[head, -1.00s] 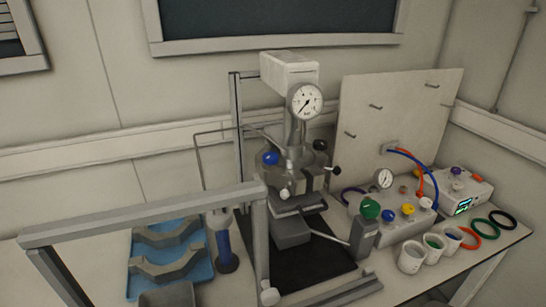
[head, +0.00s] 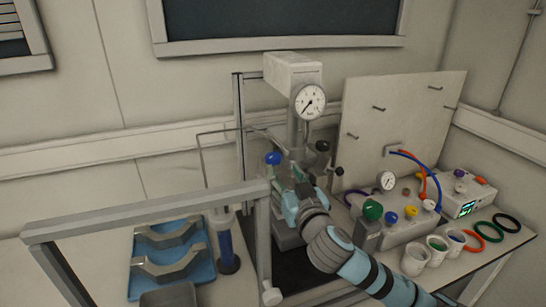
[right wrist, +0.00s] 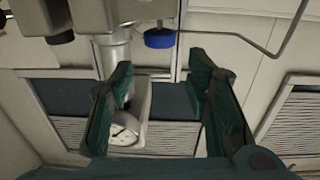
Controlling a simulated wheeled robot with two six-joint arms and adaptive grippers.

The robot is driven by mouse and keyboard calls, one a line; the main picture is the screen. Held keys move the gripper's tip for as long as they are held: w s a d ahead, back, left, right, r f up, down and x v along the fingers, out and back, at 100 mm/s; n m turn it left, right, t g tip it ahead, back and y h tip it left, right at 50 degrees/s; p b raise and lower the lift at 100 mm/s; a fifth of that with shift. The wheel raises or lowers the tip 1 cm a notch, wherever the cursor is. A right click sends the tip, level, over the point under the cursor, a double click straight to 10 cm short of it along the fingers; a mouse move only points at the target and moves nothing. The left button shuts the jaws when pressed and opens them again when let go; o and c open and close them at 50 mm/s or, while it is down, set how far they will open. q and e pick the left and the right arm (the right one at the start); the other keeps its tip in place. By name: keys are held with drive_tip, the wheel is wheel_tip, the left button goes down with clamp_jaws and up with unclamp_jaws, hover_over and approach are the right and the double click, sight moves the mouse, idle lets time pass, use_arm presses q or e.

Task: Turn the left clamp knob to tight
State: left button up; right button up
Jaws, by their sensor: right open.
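The pressure reactor stands in the middle of the bench, with a round gauge (head: 310,102) on top. Its blue knob (head: 273,158) is at the left of the head and also shows in the right wrist view (right wrist: 160,38). A black knob (head: 322,146) and another small black knob (head: 339,171) are at the right. I cannot tell which part is the left clamp knob; my right gripper hides the clamp area. My right gripper (head: 296,188) is in front of the reactor head. In the right wrist view its fingers (right wrist: 161,62) are apart with nothing between them. My left gripper is not in view.
A grey frame rail (head: 150,212) crosses the front left. A blue tray (head: 205,272) with grey clamp halves lies at the left. A control box (head: 400,222), several beakers and coloured rings stand at the right. A panel (head: 425,115) rises behind.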

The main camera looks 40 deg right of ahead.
sight(275, 160)
drive_tip(key=x, duration=1)
drive_tip(key=shift+w+f+p, duration=0.1)
drive_tip(key=shift+p, duration=0.3)
